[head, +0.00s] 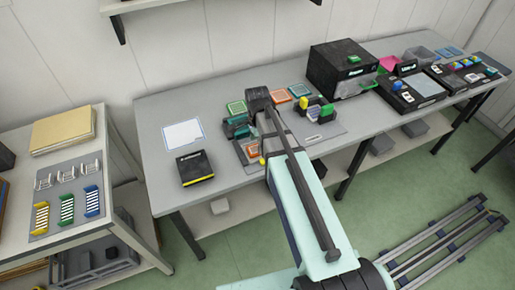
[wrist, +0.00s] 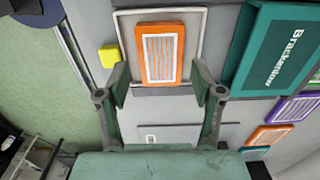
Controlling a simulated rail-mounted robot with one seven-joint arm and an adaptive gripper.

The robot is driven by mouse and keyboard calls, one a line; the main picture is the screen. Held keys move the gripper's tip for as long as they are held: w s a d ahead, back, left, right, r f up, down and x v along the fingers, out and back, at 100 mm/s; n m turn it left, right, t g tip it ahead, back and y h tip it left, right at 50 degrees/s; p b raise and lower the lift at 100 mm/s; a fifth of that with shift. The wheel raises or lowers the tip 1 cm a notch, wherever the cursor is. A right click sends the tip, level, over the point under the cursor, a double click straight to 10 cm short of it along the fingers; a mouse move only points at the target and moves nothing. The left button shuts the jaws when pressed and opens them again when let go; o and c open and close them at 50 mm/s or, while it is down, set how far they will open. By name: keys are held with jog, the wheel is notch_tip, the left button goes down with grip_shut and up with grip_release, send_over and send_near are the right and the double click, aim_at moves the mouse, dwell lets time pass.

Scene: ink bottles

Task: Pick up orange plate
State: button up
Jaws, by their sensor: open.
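An orange plate (wrist: 160,53) with a white-lined panel lies in a shallow light-framed tray (wrist: 123,30) in the wrist view. In the head view an orange plate (head: 253,150) shows near the front edge of the bench, beside my arm. My gripper (wrist: 161,86) is open and empty, its two fingers apart near the lower end of the plate in the wrist view. I cannot tell its height above the plate. A second orange plate (wrist: 268,136) lies at the lower right. My arm hides the gripper in the head view.
A yellow block (wrist: 109,56) sits left of the tray. A dark green box (wrist: 275,50) stands close on the right, with a purple-framed plate (wrist: 292,108) below it. A black box (head: 195,167) and white sheet (head: 184,134) lie left on the bench, with bare surface around them.

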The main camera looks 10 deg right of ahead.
jog(key=shift+f+p, duration=0.35)
jog(key=shift+f, duration=1.1)
jog(key=c, duration=0.9)
jog(key=shift+c, duration=0.2)
jog(key=shift+r, duration=0.15)
